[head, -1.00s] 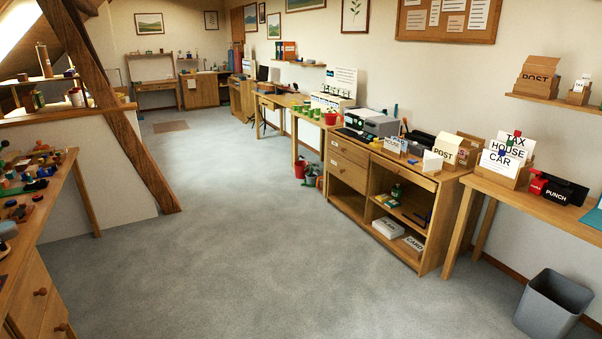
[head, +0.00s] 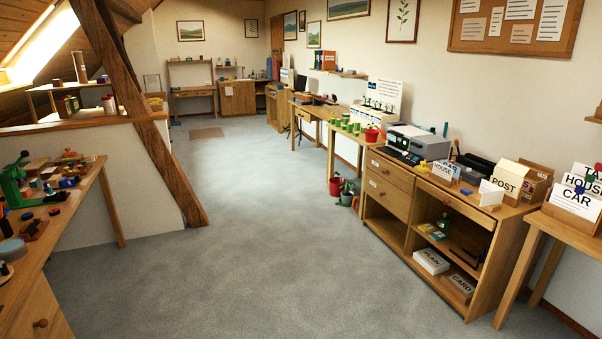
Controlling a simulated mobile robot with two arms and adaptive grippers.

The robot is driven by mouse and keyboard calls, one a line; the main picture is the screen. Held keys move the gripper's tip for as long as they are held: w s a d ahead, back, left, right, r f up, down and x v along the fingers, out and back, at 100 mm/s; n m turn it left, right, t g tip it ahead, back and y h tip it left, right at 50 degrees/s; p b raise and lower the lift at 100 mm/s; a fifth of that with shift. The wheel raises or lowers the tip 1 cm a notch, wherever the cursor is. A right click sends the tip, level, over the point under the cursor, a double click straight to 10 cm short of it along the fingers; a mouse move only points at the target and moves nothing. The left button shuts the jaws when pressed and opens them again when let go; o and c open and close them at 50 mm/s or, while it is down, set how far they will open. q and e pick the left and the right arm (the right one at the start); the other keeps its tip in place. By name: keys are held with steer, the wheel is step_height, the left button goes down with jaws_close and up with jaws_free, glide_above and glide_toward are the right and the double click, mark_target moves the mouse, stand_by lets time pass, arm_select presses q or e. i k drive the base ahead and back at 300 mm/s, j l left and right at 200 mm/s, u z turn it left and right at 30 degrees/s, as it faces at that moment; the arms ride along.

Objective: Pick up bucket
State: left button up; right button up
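A small red bucket-like container (head: 336,186) stands on the floor under the table with the green pots, at the left end of the wooden cabinet. It is far off and small, so its handle and rim are hard to make out. A grey-and-red object (head: 350,192) stands close beside it on the right; its exact shape is unclear. Neither of my grippers is in the head view.
A wooden cabinet (head: 398,229) with a printer on top stands along the right wall. A slanted timber brace (head: 150,120) and a cluttered workbench (head: 62,232) are on the left. The grey carpet (head: 235,250) between them is clear.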

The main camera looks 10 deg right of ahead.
mark_target(335, 182)
steer(key=i+l+z, duration=0.1)
steer(key=i, duration=0.5)
steer(key=i+z, duration=0.15)
steer(key=i, duration=0.4)
steer(key=i+z, duration=0.1)
steer(key=i, duration=0.5)
steer(key=i+z, duration=0.1)
steer(key=i, duration=0.45)
steer(key=i+j+z, duration=0.15)
steer(key=i, duration=0.45)
steer(key=i+j+z, duration=0.1)
steer(key=i, duration=0.45)
steer(key=i+j+z, duration=0.1)
steer(key=i+j, duration=0.25)
steer(key=i, duration=0.2)
steer(key=i+j+z, duration=0.25)
steer(key=i, duration=0.25)
steer(key=i+j+z, duration=0.15)
steer(key=z, duration=0.55)
